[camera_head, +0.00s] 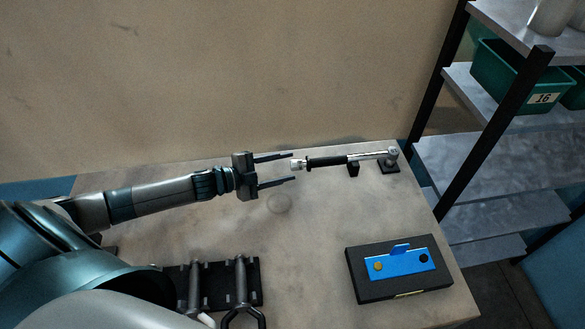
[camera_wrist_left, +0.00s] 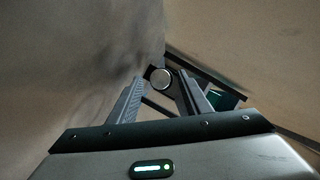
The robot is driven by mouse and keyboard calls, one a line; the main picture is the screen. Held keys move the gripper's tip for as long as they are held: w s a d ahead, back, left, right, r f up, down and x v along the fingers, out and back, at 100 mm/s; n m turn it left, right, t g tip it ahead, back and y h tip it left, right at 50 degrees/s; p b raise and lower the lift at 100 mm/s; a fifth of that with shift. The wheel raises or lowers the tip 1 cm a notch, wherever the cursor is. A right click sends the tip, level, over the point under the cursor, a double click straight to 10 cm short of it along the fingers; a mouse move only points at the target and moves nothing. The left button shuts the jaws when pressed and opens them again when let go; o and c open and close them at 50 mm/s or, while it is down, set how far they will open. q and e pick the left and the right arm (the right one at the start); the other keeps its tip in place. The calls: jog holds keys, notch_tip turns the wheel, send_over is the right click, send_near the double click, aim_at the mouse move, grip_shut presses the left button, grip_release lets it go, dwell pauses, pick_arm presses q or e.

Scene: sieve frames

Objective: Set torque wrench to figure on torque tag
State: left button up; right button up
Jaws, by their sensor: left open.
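The torque wrench (camera_head: 327,161), with a black grip, silver shaft and silver end knob (camera_head: 298,164), lies level on dark supports at the back of the bench. My left gripper (camera_head: 291,167) is open, its fingertips near the knob. In the left wrist view, the round grey knob end (camera_wrist_left: 162,80) shows between the open fingers of the gripper (camera_wrist_left: 160,84); I cannot tell whether they touch it. No scale figure is readable. I cannot pick out a torque tag for sure; a small pale label (camera_head: 408,294) on the black box is too small to read. My right gripper is out of view.
A black box (camera_head: 357,282) with a blue plate (camera_head: 398,264) stands at the bench's front right. A black rack (camera_head: 215,285) with grey rods is at front left. Metal shelving (camera_head: 490,165) with a green bin (camera_head: 500,76) stands right. The bench middle (camera_head: 310,230) is clear.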

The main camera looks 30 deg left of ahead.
aim_at(293, 166)
pick_arm(q)
jog(key=shift+b+x, duration=0.35)
jog(key=shift+x, duration=1.2)
